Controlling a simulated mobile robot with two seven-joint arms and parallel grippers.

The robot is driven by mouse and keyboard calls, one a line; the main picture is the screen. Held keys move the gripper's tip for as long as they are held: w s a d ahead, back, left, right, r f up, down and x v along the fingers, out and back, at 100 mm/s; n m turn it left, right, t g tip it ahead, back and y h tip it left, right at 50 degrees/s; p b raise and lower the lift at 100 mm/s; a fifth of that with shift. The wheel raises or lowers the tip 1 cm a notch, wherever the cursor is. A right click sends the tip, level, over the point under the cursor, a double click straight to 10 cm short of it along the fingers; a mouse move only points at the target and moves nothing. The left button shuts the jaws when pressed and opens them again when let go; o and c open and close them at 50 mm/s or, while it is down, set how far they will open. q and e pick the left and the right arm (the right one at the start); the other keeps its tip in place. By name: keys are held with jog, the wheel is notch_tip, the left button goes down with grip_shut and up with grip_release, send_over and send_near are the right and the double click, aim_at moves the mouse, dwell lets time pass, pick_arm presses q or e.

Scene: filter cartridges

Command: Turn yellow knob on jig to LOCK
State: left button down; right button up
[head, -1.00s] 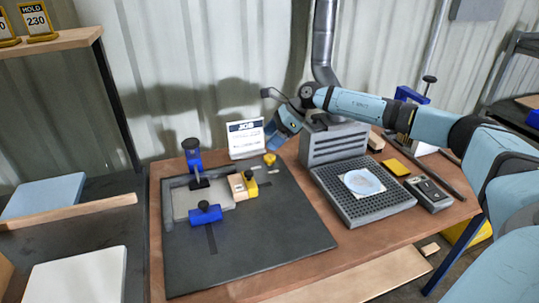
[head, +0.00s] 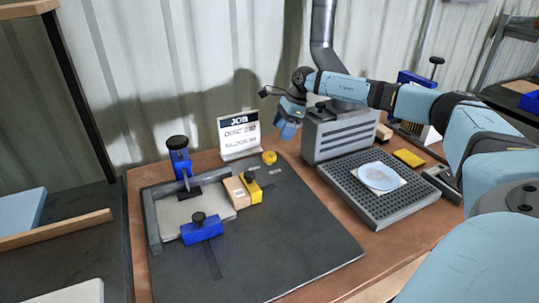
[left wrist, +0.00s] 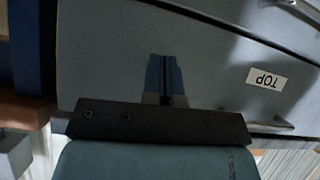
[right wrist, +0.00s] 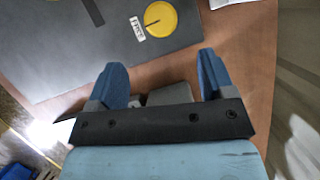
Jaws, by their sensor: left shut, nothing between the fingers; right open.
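The round yellow knob (head: 269,157) sits at the back right corner of the dark jig board (head: 290,235), beside a small pale label (head: 275,171). In the right wrist view the knob (right wrist: 168,18) shows a dark line pointing towards the label (right wrist: 137,28), whose lettering I cannot read. My right gripper (head: 284,130) is open and empty, above and slightly right of the knob and apart from it. In its wrist view the fingers (right wrist: 160,68) are spread, with the knob beyond them. My left gripper (left wrist: 164,58) is shut and empty in front of a grey surface marked TOP.
Blue clamps (head: 201,229), a wooden block (head: 236,192) and a yellow block (head: 250,189) stand on the jig. A JOB sign (head: 239,136) stands behind the knob. A grey box (head: 345,134) and a perforated tray (head: 400,205) are at right. The jig's front is clear.

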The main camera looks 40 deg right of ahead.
aim_at(270, 154)
jog(key=x, duration=1)
jog(key=shift+f, duration=0.1)
jog(key=c, duration=0.9)
